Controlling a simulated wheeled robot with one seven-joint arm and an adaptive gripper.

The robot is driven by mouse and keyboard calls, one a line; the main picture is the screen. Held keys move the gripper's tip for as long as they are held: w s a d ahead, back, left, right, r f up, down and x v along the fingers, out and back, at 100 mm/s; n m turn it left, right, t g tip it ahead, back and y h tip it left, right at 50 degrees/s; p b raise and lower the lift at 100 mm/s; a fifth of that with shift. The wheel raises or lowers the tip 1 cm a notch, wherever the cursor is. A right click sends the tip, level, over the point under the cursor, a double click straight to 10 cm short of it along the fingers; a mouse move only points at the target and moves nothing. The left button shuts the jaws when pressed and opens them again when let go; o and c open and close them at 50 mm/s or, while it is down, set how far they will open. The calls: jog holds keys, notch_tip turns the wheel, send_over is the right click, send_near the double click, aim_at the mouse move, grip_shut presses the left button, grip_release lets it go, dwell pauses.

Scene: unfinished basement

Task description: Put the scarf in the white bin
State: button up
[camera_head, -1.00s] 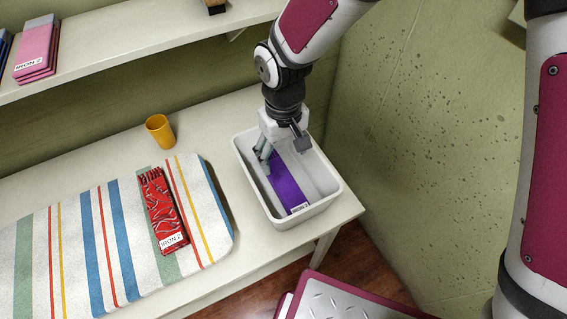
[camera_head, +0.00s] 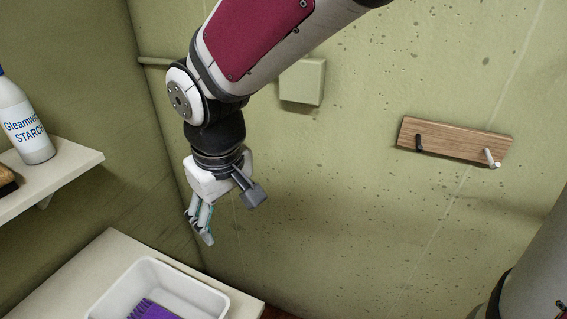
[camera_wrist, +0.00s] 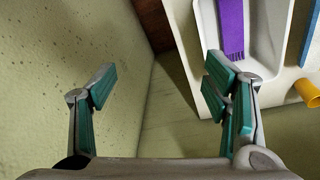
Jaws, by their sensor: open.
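The white bin (camera_head: 185,283) stands on the table at the bottom of the head view, cut off by the frame edge. A purple fringed scarf (camera_head: 150,311) lies inside it, partly out of frame. In the wrist view the scarf (camera_wrist: 231,28) lies lengthwise in the bin (camera_wrist: 264,30), at the top right. My gripper (camera_head: 200,228) is above and beyond the bin, near the wall, apart from both. In the wrist view my gripper (camera_wrist: 161,88) has its fingers spread with nothing between them.
A shelf (camera_head: 55,172) at left holds a starch bottle (camera_head: 25,130). A wooden hook rack (camera_head: 455,140) and a pale box (camera_head: 302,82) are on the wall. The table (camera_head: 108,258) ends near the bin. A yellow cup (camera_wrist: 308,92) shows at the wrist view's right edge.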

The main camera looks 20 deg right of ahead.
jog(key=s+d+r+m+t, duration=0.1)
jog(key=s+d+r+m, duration=0.2)
jog(key=s+d, duration=0.3)
jog(key=s+d+r+m+t, duration=0.1)
jog(key=s+d+r, duration=0.4)
jog(key=d, duration=0.6)
jog(key=shift+s+m+t, duration=0.4)
jog(key=shift+s+m, duration=0.45)
jog(key=shift+m, duration=0.05)
jog(key=shift+r, duration=0.1)
